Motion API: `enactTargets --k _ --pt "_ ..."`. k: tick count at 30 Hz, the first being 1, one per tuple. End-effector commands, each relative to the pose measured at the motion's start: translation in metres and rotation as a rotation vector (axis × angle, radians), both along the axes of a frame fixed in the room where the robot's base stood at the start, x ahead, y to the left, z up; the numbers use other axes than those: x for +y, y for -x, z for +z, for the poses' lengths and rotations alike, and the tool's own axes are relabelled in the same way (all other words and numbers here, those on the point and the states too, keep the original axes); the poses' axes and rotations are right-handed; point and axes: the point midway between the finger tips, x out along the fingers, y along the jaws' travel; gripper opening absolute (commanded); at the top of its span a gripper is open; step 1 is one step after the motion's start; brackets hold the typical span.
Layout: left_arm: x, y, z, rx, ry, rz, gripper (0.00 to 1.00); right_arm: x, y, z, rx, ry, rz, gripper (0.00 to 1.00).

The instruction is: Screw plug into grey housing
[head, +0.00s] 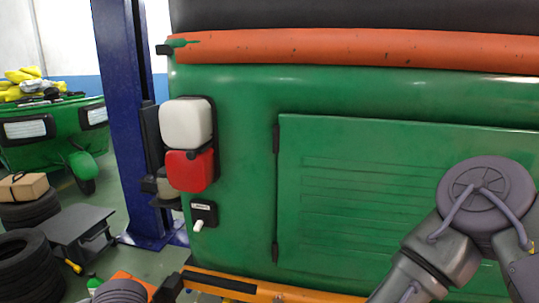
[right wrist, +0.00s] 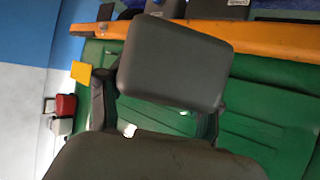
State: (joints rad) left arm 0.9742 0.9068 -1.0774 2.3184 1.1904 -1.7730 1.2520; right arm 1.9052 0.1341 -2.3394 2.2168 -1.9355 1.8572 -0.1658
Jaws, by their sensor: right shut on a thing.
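A small dark box (head: 205,212) with a pale label is on the green rear panel, below the red lamp. A white stub (head: 198,225) sticks out at its lower left. I cannot tell for sure that these are the housing and plug. My right gripper (right wrist: 172,60) shows in the right wrist view as a broad dark grey pad between black links. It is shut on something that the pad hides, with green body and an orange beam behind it. In the head view my right arm is at the lower right, its gripper out of frame. My left gripper is not visible.
A white lamp (head: 186,123) over a red lamp (head: 190,170) juts from the green body's left corner. A blue post (head: 128,110) stands to its left. An orange beam (head: 265,289) runs below. Tyres (head: 22,268) and a low dark table (head: 75,235) occupy the left floor.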

Motion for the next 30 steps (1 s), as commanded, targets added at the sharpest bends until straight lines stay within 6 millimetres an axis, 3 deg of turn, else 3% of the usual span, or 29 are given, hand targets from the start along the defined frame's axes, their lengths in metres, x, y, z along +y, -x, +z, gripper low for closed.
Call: enactTargets --k 2,20,25,30 --pt "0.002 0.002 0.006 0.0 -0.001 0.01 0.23 0.0 0.0 0.008 -0.002 0.001 0.005 0.01" --pt "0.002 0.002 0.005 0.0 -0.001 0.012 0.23 0.001 0.0 0.007 -0.003 0.0 0.012 0.01" --pt "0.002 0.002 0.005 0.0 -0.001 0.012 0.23 0.021 -0.003 0.004 -0.003 0.001 0.107 0.01" --pt "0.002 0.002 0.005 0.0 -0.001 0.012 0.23 0.06 -0.008 -0.002 -0.003 0.001 0.306 0.01"
